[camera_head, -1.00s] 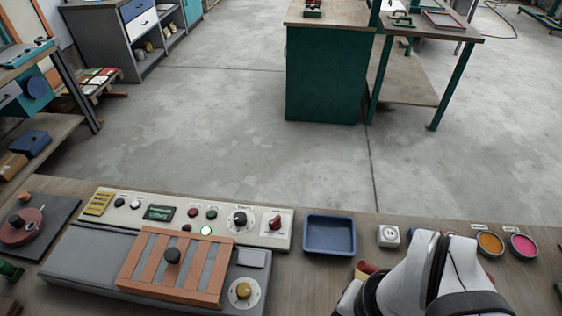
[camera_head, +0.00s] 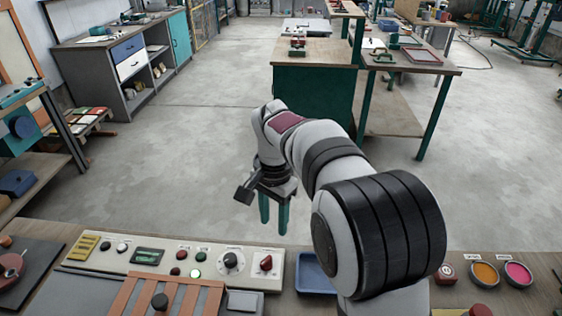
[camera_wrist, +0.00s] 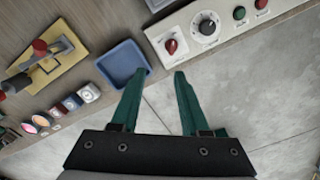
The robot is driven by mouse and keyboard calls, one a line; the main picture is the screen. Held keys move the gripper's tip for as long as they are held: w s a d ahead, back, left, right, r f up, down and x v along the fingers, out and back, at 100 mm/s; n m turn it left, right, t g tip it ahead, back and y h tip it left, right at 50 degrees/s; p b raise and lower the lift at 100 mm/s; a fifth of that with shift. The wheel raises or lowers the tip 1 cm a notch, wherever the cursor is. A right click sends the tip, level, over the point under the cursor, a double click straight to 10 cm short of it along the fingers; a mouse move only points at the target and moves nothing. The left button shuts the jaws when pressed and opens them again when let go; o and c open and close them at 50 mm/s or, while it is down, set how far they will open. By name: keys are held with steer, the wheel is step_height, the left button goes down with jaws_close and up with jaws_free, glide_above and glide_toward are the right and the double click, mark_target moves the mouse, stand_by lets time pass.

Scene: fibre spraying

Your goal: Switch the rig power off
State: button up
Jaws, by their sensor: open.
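The cream control panel (camera_head: 210,262) lies at the front of the bench, with a red knob (camera_head: 266,263) at its right end. A black dial (camera_head: 230,260) sits left of that knob. A green lamp (camera_head: 195,273) on the panel looks lit. My gripper (camera_head: 273,230) has two green fingers, spread and empty, pointing down beyond the panel's far edge. In the wrist view the red knob (camera_wrist: 172,46) is just above the gap between the fingertips (camera_wrist: 160,73), apart from them. The knob's labels are too small to read.
A blue tray (camera_head: 312,272) sits right of the panel, partly hidden by my arm. Orange (camera_head: 485,273) and pink (camera_head: 518,272) bowls stand farther right. A slatted lid (camera_head: 180,295) is in front of the panel. Open floor lies beyond the bench.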

mark_target(267, 259)
steer(key=f, duration=0.6)
steer(key=w+a+f, duration=0.1)
steer(key=f, duration=0.4)
steer(key=w+a+f, duration=0.1)
steer(key=f, duration=0.5)
steer(key=shift+w+a+f, duration=0.15)
steer(key=shift+f, duration=0.2)
jaws_close()
